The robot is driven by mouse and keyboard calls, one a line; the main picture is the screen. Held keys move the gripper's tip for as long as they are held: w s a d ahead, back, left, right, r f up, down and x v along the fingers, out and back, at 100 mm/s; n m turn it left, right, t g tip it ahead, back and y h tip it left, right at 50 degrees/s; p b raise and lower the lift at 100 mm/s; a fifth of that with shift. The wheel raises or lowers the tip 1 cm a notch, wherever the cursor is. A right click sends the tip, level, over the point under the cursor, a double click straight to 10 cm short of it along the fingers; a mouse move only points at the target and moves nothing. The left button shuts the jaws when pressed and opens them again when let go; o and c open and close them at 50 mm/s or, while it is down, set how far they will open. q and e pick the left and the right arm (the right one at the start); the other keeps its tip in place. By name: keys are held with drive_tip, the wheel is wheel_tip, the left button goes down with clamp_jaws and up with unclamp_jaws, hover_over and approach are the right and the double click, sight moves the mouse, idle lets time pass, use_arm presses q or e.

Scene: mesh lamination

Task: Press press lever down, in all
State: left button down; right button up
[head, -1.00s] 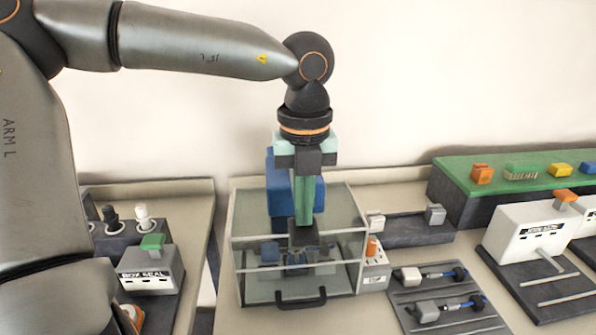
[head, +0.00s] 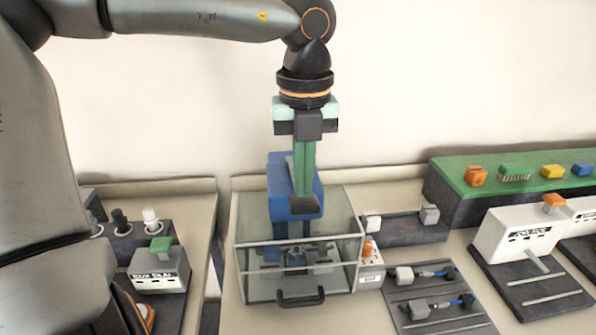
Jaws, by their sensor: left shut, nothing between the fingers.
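A blue press (head: 282,190) stands in a clear-walled box (head: 262,283) with a dark handle (head: 301,297) on its front. My left gripper (head: 303,207) points straight down over the box, in front of the blue press body. Its long green fingers are together with dark tips, and nothing is held. The tips are near the upper part of the box, apart from the dark and blue parts (head: 297,255) low inside it. I cannot clearly make out the press lever; my gripper and the clear walls partly cover this area. My right gripper is not in view.
A box-seal unit with a green top (head: 161,244) stands at left. An orange-topped switch box (head: 369,268) stands right of the clear box. A dark tray with cable parts (head: 437,318), white machines (head: 515,233) and a green-topped shelf (head: 447,175) fill the right.

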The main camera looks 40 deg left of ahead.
use_arm(q)
drive_tip(key=shift+r+p, duration=1.75)
drive_tip(key=shift+r, duration=0.9)
